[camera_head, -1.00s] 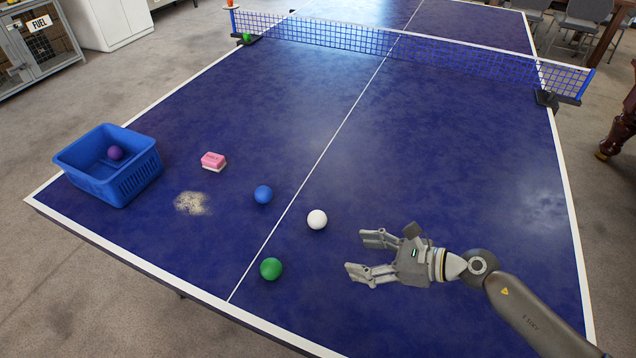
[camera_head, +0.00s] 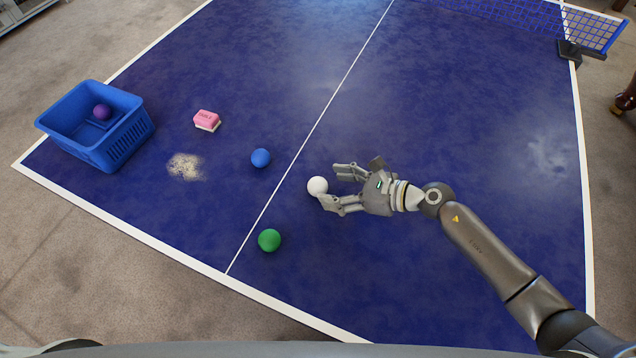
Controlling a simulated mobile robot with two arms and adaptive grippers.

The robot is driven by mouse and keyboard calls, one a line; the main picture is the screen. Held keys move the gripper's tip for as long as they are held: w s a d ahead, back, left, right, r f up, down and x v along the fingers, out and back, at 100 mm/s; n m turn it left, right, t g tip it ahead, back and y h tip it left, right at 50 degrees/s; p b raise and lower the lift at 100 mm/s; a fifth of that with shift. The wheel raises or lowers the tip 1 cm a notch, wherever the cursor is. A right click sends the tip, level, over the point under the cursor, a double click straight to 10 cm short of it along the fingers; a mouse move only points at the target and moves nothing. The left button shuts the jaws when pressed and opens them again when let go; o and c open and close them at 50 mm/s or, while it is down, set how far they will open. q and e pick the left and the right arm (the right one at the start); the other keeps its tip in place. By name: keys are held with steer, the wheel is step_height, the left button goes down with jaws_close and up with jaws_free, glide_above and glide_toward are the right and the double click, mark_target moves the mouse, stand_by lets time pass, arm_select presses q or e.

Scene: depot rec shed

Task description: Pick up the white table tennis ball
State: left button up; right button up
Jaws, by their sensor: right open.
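The white table tennis ball (camera_head: 317,186) rests on the blue table, just right of the white centre line. My right gripper (camera_head: 331,188) comes from the right with its fingers pointing left at the ball. It is open, with the ball at its fingertips. One fingertip overlaps the ball's lower right edge in the picture; I cannot tell whether they touch. My left gripper does not show.
A blue ball (camera_head: 261,158) and a green ball (camera_head: 269,240) lie left of the white one. A pink and white sponge (camera_head: 207,120), a pale dusty patch (camera_head: 186,167) and a blue basket (camera_head: 127,137) holding a purple ball (camera_head: 102,112) are farther left. The net (camera_head: 520,18) is at the back.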

mark_target(326, 187)
steer(key=x, duration=0.3)
steer(key=shift+a, duration=0.25)
steer(key=shift+w+a+f, duration=0.1)
steer(key=shift+a+f, duration=0.05)
steer(key=shift+c, duration=0.4)
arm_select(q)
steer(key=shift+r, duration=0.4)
arm_select(e)
steer(key=c, duration=0.9)
